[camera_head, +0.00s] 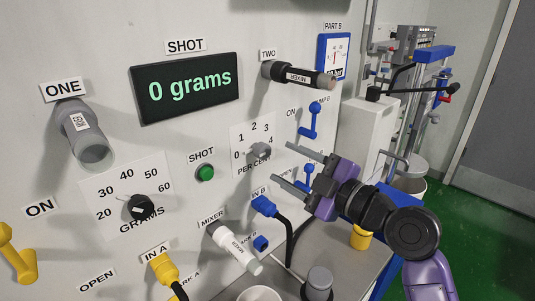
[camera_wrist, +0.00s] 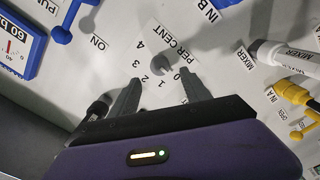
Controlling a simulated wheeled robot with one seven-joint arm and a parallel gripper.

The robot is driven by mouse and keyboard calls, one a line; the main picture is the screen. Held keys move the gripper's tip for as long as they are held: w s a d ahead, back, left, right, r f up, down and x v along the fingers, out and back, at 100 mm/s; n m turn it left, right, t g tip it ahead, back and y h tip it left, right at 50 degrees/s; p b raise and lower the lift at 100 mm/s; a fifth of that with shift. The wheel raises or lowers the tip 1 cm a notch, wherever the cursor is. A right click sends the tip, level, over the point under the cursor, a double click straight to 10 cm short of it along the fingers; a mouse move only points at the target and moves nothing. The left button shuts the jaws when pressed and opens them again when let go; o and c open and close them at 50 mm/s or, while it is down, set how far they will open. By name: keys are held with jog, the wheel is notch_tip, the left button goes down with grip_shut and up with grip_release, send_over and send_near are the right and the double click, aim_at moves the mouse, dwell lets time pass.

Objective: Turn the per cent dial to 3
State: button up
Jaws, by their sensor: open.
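The per cent dial (camera_head: 261,150) is a small grey knob on a white scale plate marked 0 to 4, on the grey panel. It also shows in the wrist view (camera_wrist: 158,66), just beyond the fingertips. I cannot tell which number it points to. My gripper (camera_head: 282,164) is open, with its two fingers reaching toward the panel at the right of the dial. In the wrist view my gripper (camera_wrist: 160,77) has one finger on each side of the dial's line, with nothing between them. Fingers and dial look apart.
A green SHOT button (camera_head: 205,173) and a black GRAMS dial (camera_head: 141,208) are left of the plate. A blue lever (camera_head: 311,120) is above right. A blue IN B plug (camera_head: 264,206) with a black hose and a white MIXER tube (camera_head: 234,248) are below.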

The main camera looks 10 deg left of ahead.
aim_at(265, 153)
jog(key=p+x, duration=0.3)
jog(key=x, duration=0.4)
jog(key=shift+w+a, duration=0.25)
jog(key=shift+a, duration=0.05)
jog(key=shift+f, duration=0.1)
grip_shut()
